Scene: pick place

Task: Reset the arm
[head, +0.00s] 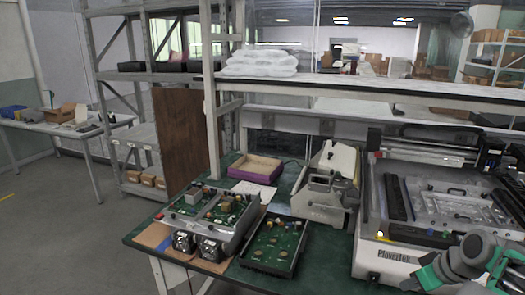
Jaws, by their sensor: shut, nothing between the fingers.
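My arm (470,260), grey with green bands, shows at the lower right corner in front of the large machine. Its links run out of the picture at the bottom and right edges. I cannot make out my gripper or its fingertips in this view. No object is seen held.
A green-topped workbench (205,262) carries an open grey unit with circuit boards (212,215), a dark tray with a green board (273,243), a purple-sided box (255,168) and a grey-white device (327,185). The large machine (385,262) fills the right. Floor at left is clear.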

